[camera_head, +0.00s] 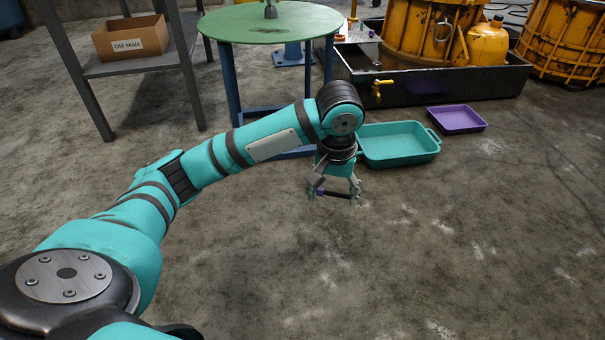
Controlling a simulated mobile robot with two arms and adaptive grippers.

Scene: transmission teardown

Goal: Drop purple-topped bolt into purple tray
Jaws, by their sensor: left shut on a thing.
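My left gripper (335,191) hangs at the end of the teal arm, pointing down over the concrete floor. It is shut on the purple-topped bolt (320,192), a thin dark bar lying roughly level across the fingers with its purple end to the left. The purple tray (459,120) lies on the floor to the right and farther back, apart from the gripper. It looks empty. My right gripper is not in view.
A teal tray (401,160) lies behind and right of the gripper, in front of the purple tray. A green round table (270,24), a black drip tray (430,82) with yellow machinery and a shelf with a cardboard box (129,37) stand behind. The front floor is clear.

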